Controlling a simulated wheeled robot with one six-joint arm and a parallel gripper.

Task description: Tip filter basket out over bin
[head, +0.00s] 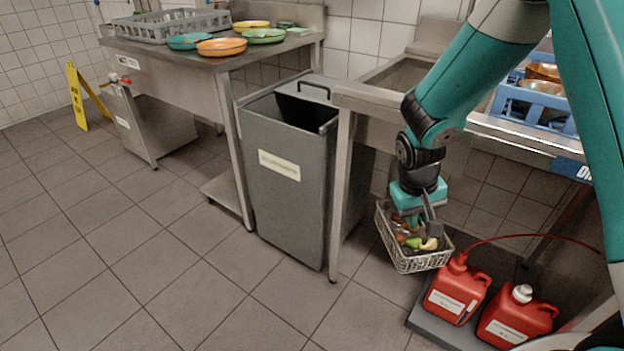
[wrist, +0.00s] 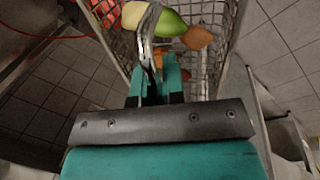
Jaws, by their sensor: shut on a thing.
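The filter basket (head: 422,262) is a grey wire basket with food scraps (head: 411,236) in it, green, orange and whitish pieces. It hangs roughly upright, slightly tilted, from my gripper (head: 429,215) above the floor. My gripper is shut on the basket's handle, which shows in the wrist view (wrist: 148,40) with the basket's mesh wall (wrist: 232,45) and scraps (wrist: 170,22) beyond it. The grey bin (head: 287,200) stands left of the basket, between two steel tables, with a label on its front and a dark opening (head: 288,106) at its top.
Red canisters (head: 459,290) stand on a dark tray below and right of the basket. A steel table leg (head: 342,195) stands between basket and bin. Plates (head: 222,46) and a grey rack (head: 172,25) sit on the left table. A yellow floor sign (head: 77,96) stands far left. The left floor is clear.

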